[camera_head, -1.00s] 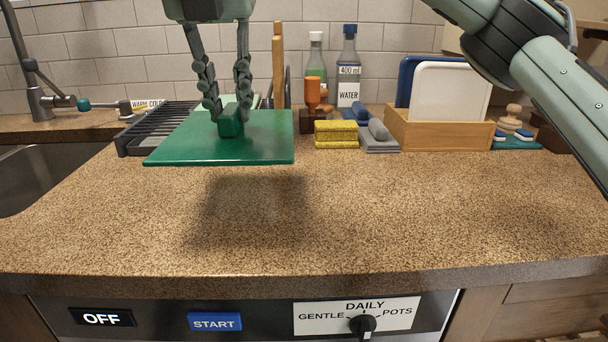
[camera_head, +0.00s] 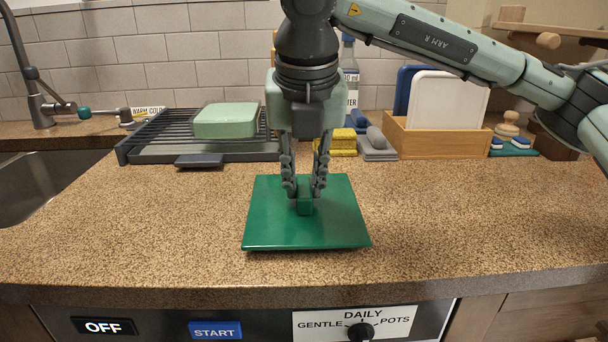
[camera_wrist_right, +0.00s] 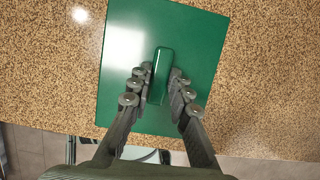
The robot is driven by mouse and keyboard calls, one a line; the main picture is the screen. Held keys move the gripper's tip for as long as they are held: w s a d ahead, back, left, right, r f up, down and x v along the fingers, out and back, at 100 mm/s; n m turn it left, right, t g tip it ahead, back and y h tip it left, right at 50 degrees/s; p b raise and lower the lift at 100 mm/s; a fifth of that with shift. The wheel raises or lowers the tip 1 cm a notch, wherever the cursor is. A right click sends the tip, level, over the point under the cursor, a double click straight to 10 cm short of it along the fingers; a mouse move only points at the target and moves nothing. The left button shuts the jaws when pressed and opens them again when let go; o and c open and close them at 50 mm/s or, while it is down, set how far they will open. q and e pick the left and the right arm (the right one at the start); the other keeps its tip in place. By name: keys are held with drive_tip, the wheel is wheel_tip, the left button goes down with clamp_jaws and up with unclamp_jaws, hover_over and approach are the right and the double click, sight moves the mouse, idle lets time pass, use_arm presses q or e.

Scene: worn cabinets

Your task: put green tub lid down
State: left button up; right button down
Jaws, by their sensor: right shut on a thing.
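The green tub lid (camera_head: 335,229) is a flat dark green square with a block handle in its middle. It lies level at the countertop, in the middle of the head view; whether it touches the counter fully I cannot tell. My right gripper (camera_head: 305,195) points down and is shut on the handle. In the right wrist view the lid (camera_wrist_right: 195,50) shows under the fingers, with the gripper (camera_wrist_right: 158,95) on both sides of the handle. My left gripper is not in view.
A pale green tub (camera_head: 225,121) stands on a dark drying rack (camera_head: 150,147) at the back left. The sink (camera_head: 40,190) is at the left. Yellow sponges (camera_head: 343,142) and a wooden board holder (camera_head: 440,139) stand behind. The counter (camera_head: 470,220) is clear on both sides of the lid.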

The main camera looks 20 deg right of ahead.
sight(304, 195)
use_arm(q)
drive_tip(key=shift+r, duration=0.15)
use_arm(e)
drive_tip(key=c, duration=1.4)
unclamp_jaws()
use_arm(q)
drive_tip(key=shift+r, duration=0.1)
use_arm(e)
drive_tip(key=shift+r, duration=0.25)
drive_tip(key=v, duration=0.6)
drive_tip(key=shift+s+r+b, duration=0.1)
drive_tip(key=shift+r+b, duration=0.15)
drive_tip(key=shift+b, duration=0.15)
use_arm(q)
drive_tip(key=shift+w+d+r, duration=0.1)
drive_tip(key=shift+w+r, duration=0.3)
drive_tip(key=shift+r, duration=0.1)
use_arm(e)
drive_tip(key=v, duration=0.5)
drive_tip(key=shift+s+r, duration=0.1)
drive_tip(key=shift+s, duration=0.05)
